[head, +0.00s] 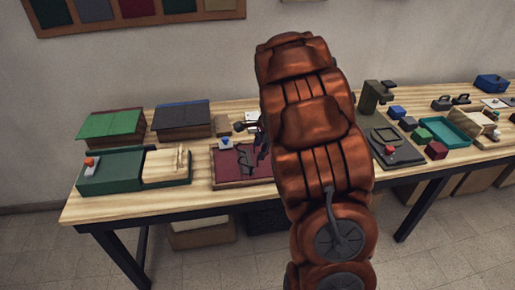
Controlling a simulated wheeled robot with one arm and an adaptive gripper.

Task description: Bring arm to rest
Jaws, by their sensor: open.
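My copper-coloured arm rises through the middle of the view and reaches over the table (105,208). My gripper (256,158) shows as small dark fingers at the left edge of the arm. It appears above or beside a maroon-topped box (228,170); I cannot tell whether it touches it. The gripper is open, and I see nothing held in it. Part of the gripper and the table behind the arm are hidden by the arm itself.
Right are a dark plate (395,150), a red cube (436,150), a teal tray (458,135) and a wooden box (480,128). A wall stands behind.

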